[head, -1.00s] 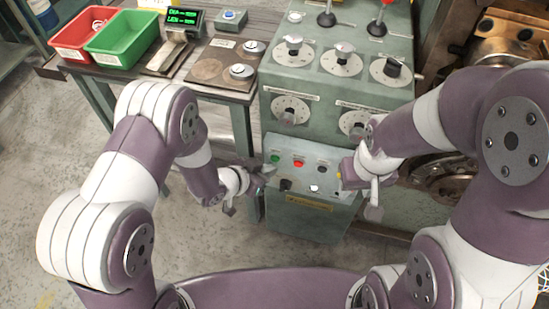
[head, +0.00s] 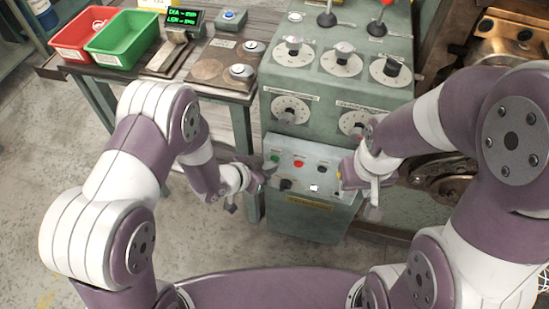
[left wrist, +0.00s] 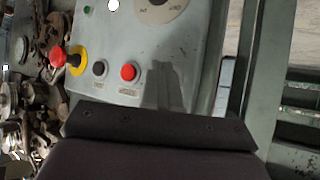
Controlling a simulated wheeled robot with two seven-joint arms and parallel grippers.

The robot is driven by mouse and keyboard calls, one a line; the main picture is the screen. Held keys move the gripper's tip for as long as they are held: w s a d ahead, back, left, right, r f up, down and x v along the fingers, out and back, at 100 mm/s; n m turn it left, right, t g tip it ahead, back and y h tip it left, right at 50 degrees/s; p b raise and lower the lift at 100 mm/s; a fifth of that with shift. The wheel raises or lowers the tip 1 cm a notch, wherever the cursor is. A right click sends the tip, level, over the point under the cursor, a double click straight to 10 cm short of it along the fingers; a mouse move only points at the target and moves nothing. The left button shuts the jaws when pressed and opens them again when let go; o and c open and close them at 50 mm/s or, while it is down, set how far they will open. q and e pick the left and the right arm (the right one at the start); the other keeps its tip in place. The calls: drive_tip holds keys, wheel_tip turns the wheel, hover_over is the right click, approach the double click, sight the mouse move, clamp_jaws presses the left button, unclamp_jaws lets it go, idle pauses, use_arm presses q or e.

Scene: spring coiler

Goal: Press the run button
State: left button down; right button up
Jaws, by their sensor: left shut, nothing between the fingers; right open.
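The control panel (head: 325,155) on the front of the green machine carries a row of a green button (head: 275,158), a red button (head: 298,163) and a black button (head: 321,168). My left gripper (head: 267,170) is shut and empty at the panel's left end, just below the green button. Whether it touches is unclear. In the left wrist view its dark fingers (left wrist: 155,128) fill the bottom; the red button (left wrist: 128,72) and black button (left wrist: 99,68) show, but the green one is not visible. My right gripper (head: 365,192) is open at the panel's right end.
A red emergency knob (left wrist: 59,57) on a yellow base sits beyond the black button. A dark rotary knob (head: 286,185) and a white spot (head: 314,188) are lower on the panel. A workbench (head: 225,90) with green bin (head: 123,38) stands at left.

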use_arm(q)
drive_tip(key=shift+w+d, duration=0.1)
drive_tip(key=shift+w, duration=0.25)
idle(0.7)
drive_tip(key=shift+s+a, duration=0.25)
drive_tip(key=shift+s, duration=0.5)
drive_tip(key=shift+s+a+p, duration=0.25)
drive_tip(key=shift+s, duration=0.55)
drive_tip(key=shift+s+a+p, duration=0.2)
drive_tip(key=shift+s+a, duration=0.1)
drive_tip(key=shift+s, duration=0.5)
drive_tip(key=shift+s+a+p, duration=0.25)
drive_tip(key=shift+s, duration=0.55)
